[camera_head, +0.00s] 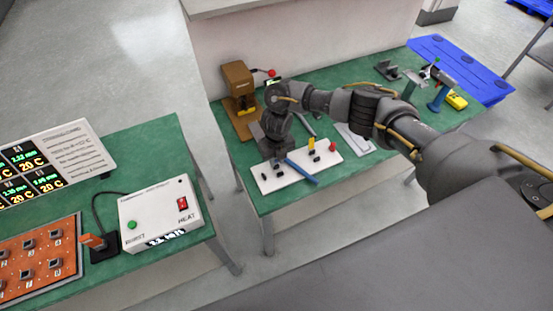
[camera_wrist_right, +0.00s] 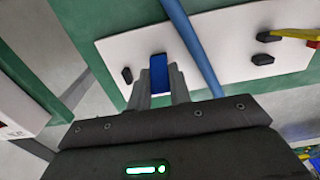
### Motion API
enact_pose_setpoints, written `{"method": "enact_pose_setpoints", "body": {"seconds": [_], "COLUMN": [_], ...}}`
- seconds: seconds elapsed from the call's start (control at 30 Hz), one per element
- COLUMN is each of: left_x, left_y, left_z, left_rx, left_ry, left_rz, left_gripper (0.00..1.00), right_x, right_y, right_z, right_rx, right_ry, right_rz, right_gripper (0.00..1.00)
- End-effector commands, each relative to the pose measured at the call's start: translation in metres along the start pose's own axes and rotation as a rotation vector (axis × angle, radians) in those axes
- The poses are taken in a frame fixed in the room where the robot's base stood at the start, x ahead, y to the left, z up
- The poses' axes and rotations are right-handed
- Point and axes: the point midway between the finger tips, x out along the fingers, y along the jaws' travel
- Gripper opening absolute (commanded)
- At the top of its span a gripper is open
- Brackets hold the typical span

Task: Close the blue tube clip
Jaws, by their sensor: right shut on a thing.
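The white board (camera_head: 325,159) lies on the green table, with a blue tube (camera_head: 302,172) across it. In the right wrist view the blue tube (camera_wrist_right: 191,45) runs down to the right of the fingers. My right gripper (camera_wrist_right: 160,92) is shut on the blue clip (camera_wrist_right: 158,70), an upright blue piece between its fingertips. In the head view my right gripper (camera_head: 276,160) points down over the board's left part, and the blue clip is not clearly visible. My left gripper is not in view.
Black posts, one of them left of the clip (camera_wrist_right: 127,75), stand on the board. A yellow clip (camera_head: 312,144) stands right of the tube. A brown device (camera_head: 238,82) is behind left.

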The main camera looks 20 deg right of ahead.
Motion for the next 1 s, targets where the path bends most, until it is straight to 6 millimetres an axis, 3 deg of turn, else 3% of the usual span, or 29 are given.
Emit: {"method": "enact_pose_setpoints", "body": {"seconds": [0.47, 1.0], "left_x": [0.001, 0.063], "left_y": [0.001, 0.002], "left_z": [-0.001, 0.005], "left_rx": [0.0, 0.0], "left_ry": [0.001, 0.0], "left_rz": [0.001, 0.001], "left_gripper": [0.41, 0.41], "right_x": [0.005, 0.018], "right_y": [0.0, 0.001], "right_z": [-0.01, -0.021], "right_rx": [-0.002, 0.0], "right_ry": [-0.184, -0.543], "right_rz": [0.002, 0.003], "right_gripper": [0.0, 0.0]}}
